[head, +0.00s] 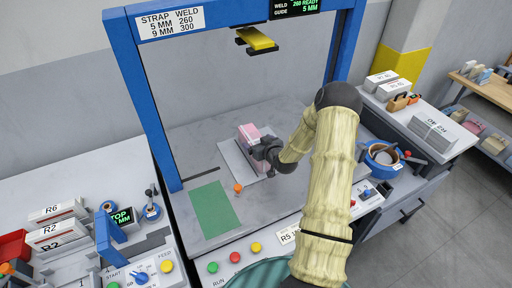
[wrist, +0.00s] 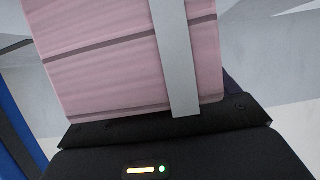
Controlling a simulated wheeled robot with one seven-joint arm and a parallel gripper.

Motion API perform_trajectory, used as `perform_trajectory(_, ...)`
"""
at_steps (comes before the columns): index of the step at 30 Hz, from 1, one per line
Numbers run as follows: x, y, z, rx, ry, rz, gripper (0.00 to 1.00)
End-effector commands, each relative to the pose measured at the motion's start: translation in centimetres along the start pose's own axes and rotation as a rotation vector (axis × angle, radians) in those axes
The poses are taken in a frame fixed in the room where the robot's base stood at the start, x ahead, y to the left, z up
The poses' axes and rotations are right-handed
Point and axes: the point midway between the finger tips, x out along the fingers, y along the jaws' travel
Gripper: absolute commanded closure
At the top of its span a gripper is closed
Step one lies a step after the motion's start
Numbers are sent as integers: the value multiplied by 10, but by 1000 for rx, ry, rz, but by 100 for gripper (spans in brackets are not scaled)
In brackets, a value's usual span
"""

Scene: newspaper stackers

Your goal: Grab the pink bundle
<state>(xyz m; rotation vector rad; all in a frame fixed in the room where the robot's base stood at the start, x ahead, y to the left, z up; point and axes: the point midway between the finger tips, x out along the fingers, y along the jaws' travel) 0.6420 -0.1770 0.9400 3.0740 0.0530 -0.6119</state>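The pink bundle (head: 248,136) sits on a pale plate (head: 233,158) on the grey table under the blue frame. My gripper (head: 264,150) is at the bundle's right side, very close to it. In the wrist view the pink bundle (wrist: 110,60) fills much of the picture, with a grey strap (wrist: 175,55) around it and dark lines across its face. Its lower edge comes right up to my black gripper body. A dark piece shows at its right edge. The bundle hides the fingers, so their grip is not clear.
A blue frame (head: 142,95) with a yellow-topped part (head: 256,38) stands over the table. A green mat (head: 214,209) and an orange knob (head: 238,187) lie in front of the plate. Buttons line the front edge.

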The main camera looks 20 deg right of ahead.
Motion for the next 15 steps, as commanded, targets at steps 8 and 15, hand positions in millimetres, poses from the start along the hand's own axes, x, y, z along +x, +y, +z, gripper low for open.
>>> perform_trajectory(8,0,0,0,0,0,0,68)
perform_trajectory(15,0,0,-3,-2,7,1,100)
